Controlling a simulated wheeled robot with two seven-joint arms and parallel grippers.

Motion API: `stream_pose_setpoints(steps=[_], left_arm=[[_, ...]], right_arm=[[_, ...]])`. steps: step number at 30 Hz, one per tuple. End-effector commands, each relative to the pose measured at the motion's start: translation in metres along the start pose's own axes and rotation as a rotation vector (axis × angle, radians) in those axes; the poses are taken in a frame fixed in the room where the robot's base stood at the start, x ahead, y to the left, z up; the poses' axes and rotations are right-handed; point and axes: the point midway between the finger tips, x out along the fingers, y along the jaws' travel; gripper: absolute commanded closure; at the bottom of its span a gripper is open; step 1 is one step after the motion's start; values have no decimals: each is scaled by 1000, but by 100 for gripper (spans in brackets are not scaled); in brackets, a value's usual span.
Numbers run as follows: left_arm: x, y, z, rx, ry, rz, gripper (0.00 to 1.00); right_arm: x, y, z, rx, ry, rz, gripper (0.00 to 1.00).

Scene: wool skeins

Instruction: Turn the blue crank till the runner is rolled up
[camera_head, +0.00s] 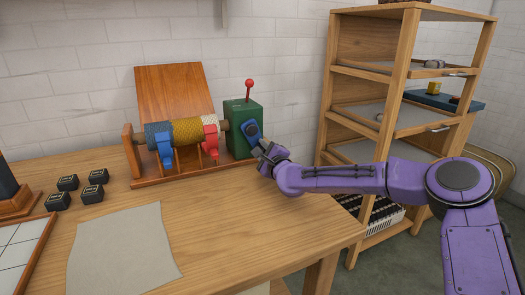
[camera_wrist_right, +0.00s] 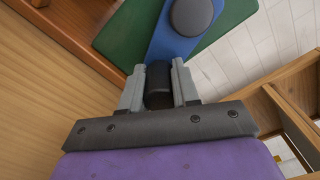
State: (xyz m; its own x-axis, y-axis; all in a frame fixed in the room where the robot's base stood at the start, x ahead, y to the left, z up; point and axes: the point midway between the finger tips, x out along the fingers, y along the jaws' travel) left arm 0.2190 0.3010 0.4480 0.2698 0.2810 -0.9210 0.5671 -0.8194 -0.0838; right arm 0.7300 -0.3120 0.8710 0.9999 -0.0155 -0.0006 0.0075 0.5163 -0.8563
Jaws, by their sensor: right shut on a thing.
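The blue crank (camera_head: 250,129) sits on the right side of a green box (camera_head: 240,112) with a red-knobbed lever (camera_head: 249,88) on top. My right gripper (camera_head: 266,150) is shut on the crank's dark handle. In the right wrist view, the handle (camera_wrist_right: 158,80) stands between the two grey fingers, below the blue crank arm (camera_wrist_right: 184,42). A wooden stand left of the box carries a roller with yellow patterned (camera_head: 187,132) and dark blue patterned material. I cannot tell which cloth is the runner. My left gripper is out of view.
Blue (camera_head: 165,147) and red (camera_head: 210,143) pieces sit at the roller. A pale cloth (camera_head: 125,250) lies flat on the table. Several small black blocks (camera_head: 92,193) stand at the left. A wooden shelf (camera_head: 405,75) stands to the right. The middle of the tabletop is clear.

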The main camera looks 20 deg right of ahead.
Motion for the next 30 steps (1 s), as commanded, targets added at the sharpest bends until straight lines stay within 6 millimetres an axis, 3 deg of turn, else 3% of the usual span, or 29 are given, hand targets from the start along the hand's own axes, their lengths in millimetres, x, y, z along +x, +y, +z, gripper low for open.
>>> stream_pose_setpoints(steps=[2, 3, 5, 16, 24, 30], left_arm=[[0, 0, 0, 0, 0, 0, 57], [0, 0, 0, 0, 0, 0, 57], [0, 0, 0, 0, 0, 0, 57], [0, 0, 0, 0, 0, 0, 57], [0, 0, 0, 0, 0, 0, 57], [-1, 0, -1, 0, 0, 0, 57]], right_arm=[[0, 2, 0, -2, -2, 4, 100], [0, 2, 0, -3, -2, 4, 60], [0, 1, 0, -2, -1, 3, 44], [-8, -1, 0, 1, 0, 0, 44], [-70, -1, 1, 4, -2, 0, 44], [-101, 0, 1, 0, -1, 1, 44]])
